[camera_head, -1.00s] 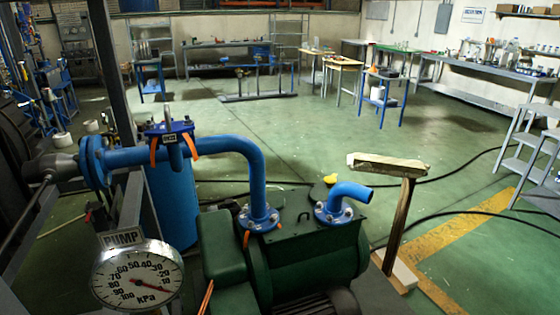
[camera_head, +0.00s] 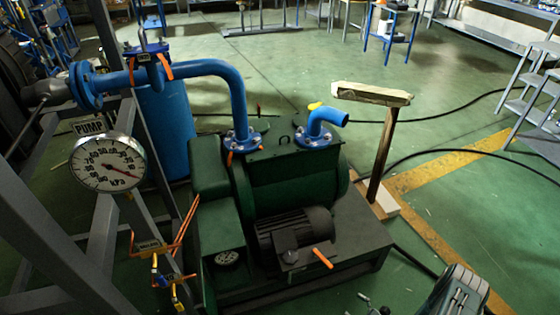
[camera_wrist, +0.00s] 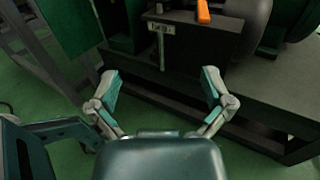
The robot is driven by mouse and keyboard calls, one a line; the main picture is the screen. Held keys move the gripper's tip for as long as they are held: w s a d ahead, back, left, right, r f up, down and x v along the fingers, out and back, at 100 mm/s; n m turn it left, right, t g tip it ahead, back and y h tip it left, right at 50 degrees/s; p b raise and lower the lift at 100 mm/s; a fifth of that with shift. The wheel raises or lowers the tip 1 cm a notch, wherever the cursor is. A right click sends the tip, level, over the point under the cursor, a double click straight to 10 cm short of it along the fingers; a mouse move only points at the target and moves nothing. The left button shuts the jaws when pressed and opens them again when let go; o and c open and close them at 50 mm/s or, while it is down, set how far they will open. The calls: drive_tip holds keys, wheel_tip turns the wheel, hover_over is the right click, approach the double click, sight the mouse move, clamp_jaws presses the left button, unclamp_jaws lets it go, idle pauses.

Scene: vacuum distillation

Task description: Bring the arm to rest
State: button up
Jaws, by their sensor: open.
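My gripper (camera_wrist: 161,82) is open and empty in the wrist view. Its two teal-and-grey fingers stand wide apart, with nothing between them. Beyond them is the dark base of the green vacuum pump (camera_head: 292,180), with a small metal bracket (camera_wrist: 161,45) and an orange lever (camera_wrist: 203,11). No contact between fingers and pump shows. In the head view, a grey part of my arm (camera_head: 455,292) shows at the bottom right, in front of the pump and to its right. My gripper is not clearly visible there.
A pressure gauge (camera_head: 107,163) labelled PUMP is at the left, beside a grey frame. Blue piping (camera_head: 200,68) rises over the pump. A wooden T-shaped post (camera_head: 385,142) stands right of it. Black hoses cross the green floor. Open floor lies behind and to the right.

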drive_tip(key=w+r+n+g+y, duration=0.1)
drive_tip(key=w+r+n+g, duration=0.25)
drive_tip(key=r, duration=0.35)
drive_tip(key=w+r+n+g+y, duration=0.1)
drive_tip(key=w+r+n+g, duration=0.25)
drive_tip(key=r, duration=0.45)
drive_tip(key=s+a+r+n+g+h, duration=0.1)
drive_tip(key=a+r+n+g+h, duration=0.2)
drive_tip(key=r, duration=0.6)
drive_tip(key=a+r+n+g+h, duration=0.1)
drive_tip(key=a+r+n+g, duration=0.15)
drive_tip(key=r+n, duration=0.45)
drive_tip(key=s+a+r+n+t+h, duration=0.2)
drive_tip(key=s+r+n+t+h, duration=0.1)
drive_tip(key=s+r, duration=0.6)
drive_tip(key=s+a+r+n+t+h, duration=0.2)
drive_tip(key=s+r+n+h, duration=0.4)
drive_tip(key=r, duration=1)
drive_tip(key=s+t+h, duration=0.1)
drive_tip(key=s+h, duration=0.1)
drive_tip(key=s, duration=0.1)
drive_tip(key=shift+s+a+r, duration=0.2)
drive_tip(key=shift+s+r, duration=0.15)
drive_tip(key=shift+r, duration=0.05)
drive_tip(key=shift+w, duration=0.1)
